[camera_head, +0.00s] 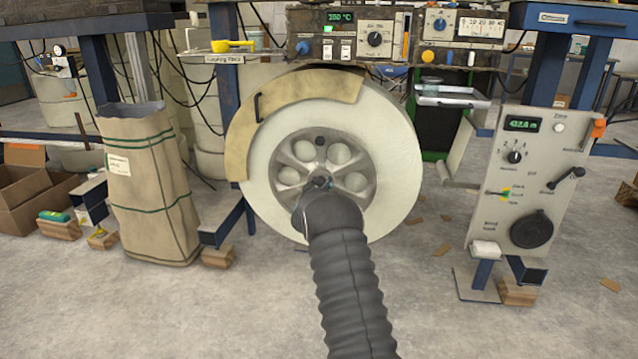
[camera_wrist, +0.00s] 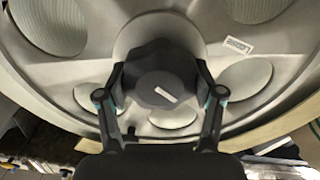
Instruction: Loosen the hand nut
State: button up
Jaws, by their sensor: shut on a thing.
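The hand nut (camera_wrist: 160,78) is a dark lobed knob with a small white mark on its face, at the hub of the reel. My gripper (camera_wrist: 160,97) is shut on it, with one finger on each side in the wrist view. In the head view my gripper (camera_head: 320,184) is at the centre of the reel, and my dark wrist hides most of the nut. The reel has a grey metal hub with round holes (camera_head: 336,151) and a wide pale roll of tape (camera_head: 395,150) around it.
A tan curved guard (camera_head: 310,92) covers the reel's upper left. A control panel (camera_head: 520,170) with a display and crank stands at right. A paper sack (camera_head: 150,190) stands at left, near cardboard boxes (camera_head: 30,195).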

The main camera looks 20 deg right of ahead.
jog(key=n+p, duration=0.2)
jog(key=n, duration=0.3)
jog(key=shift+a+n, duration=0.1)
jog(key=shift+n, duration=0.2)
jog(key=n+p, duration=0.1)
jog(key=n, duration=0.3)
jog(key=shift+w+f+n, duration=0.1)
jog(key=shift+n, duration=0.3)
jog(key=shift+a, duration=0.1)
jog(key=o, duration=1.2)
jog(key=shift+c, duration=0.2)
jog(key=v, duration=1.2)
